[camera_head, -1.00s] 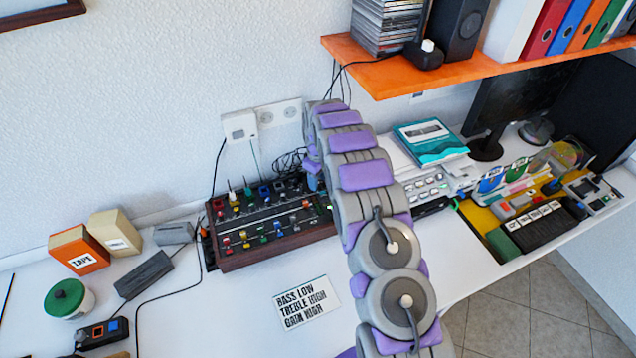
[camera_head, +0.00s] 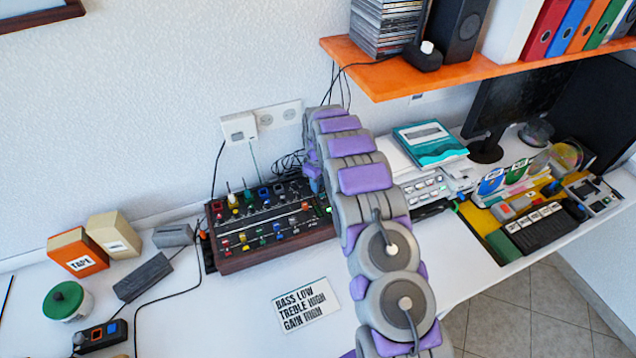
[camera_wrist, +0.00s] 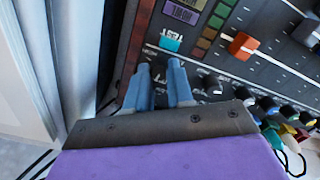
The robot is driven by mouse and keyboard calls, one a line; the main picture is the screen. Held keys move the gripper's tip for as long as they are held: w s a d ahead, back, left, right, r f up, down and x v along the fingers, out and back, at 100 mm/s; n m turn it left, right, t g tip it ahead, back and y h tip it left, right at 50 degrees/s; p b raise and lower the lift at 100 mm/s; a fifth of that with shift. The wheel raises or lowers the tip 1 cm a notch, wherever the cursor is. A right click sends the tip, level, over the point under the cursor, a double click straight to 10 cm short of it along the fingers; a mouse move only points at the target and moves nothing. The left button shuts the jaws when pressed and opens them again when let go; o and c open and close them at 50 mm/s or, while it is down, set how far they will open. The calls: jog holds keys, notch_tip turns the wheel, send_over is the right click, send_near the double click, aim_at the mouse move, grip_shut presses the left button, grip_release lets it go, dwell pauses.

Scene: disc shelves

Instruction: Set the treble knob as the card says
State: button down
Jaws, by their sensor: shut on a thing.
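The white card (camera_head: 306,304) lies on the desk and reads BASS LOW, TREBLE HIGH, GAIN HIGH. The dark mixer with wooden sides (camera_head: 275,250) stands behind it, with several coloured knobs and sliders on top. In the wrist view, my gripper (camera_wrist: 162,72) has its two blue fingers down at the panel, close to the wooden side, shut on a small knob mostly hidden between them. I cannot read that knob's label or its pointer. A teal TEST button (camera_wrist: 170,41) lies just beyond the fingertips. In the head view my arm hides the gripper and the mixer's right end.
In the wrist view a dark knob (camera_wrist: 212,85) stands just right of the fingers, and an orange slider cap (camera_wrist: 242,45) lies farther right. An orange shelf (camera_head: 390,82) overhangs at the upper right.

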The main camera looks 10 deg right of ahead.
jog(key=shift+r+m+p, duration=0.1)
jog(key=shift+m+p, duration=0.2)
jog(key=shift+p, duration=0.15)
jog(key=shift+r+m+p, duration=0.1)
jog(key=shift+m+p, duration=0.45)
jog(key=shift+m, duration=0.05)
jog(key=m+p, duration=0.3)
jog(key=m, duration=0.1)
jog(key=m+p, duration=0.2)
jog(key=m, duration=0.4)
jog(key=shift+w+p, duration=0.1)
jog(key=shift+p, duration=0.3)
jog(key=c, duration=1)
grip_release()
notch_tip(320, 180, up, 17)
jog(key=p, duration=0.2)
